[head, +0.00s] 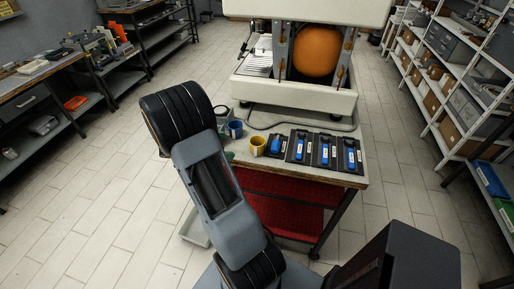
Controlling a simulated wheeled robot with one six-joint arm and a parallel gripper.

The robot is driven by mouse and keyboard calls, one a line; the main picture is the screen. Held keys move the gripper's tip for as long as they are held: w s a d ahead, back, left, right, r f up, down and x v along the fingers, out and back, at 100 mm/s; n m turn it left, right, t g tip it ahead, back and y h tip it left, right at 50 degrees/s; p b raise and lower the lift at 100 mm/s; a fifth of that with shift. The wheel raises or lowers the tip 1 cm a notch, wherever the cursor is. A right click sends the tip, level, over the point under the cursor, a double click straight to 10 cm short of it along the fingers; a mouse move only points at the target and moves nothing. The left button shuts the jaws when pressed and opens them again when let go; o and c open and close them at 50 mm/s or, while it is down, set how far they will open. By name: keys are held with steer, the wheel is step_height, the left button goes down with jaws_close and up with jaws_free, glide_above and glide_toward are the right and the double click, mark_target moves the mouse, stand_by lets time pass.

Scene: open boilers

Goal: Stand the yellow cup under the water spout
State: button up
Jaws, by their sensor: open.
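The yellow cup (258,146) stands upright on the bench top (345,172), near its left front part, to the left of a row of blue-handled items. A white machine (292,94) with an exposed orange boiler (316,51) stands at the back of the bench. A ribbed metal tray (258,63) is on the machine's left side. I cannot make out the water spout clearly; dark fittings show above that tray. My arm rises on the left of the bench, but my gripper does not show.
A blue cup (235,129) stands just behind and left of the yellow cup. Several dark trays with blue-handled items (298,147) line the bench to the right. Shelving (455,75) stands at the right, workbenches at the left. Tiled floor (105,165) is open left of the bench.

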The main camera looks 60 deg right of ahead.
steer(key=p, duration=0.1)
glide_toward(257, 144)
steer(key=s, duration=0.1)
steer(key=s+d, duration=0.1)
steer(key=s, duration=0.1)
steer(key=shift+s+d+f, duration=0.2)
steer(key=shift+d+f, duration=0.05)
steer(key=shift+d, duration=0.1)
steer(key=shift+s+d+p, duration=0.3)
steer(key=shift+d+p, duration=0.05)
steer(key=shift+p, duration=0.1)
steer(key=p+x, duration=0.1)
steer(key=x, duration=0.2)
steer(key=shift+s+d, duration=0.15)
steer(key=shift+s, duration=0.1)
steer(key=shift+s+d+f, duration=0.2)
steer(key=shift+s+d, duration=0.05)
steer(key=shift+d, duration=0.15)
steer(key=c, duration=1.1)
steer(key=shift+o, duration=0.2)
steer(key=shift+r, duration=0.15)
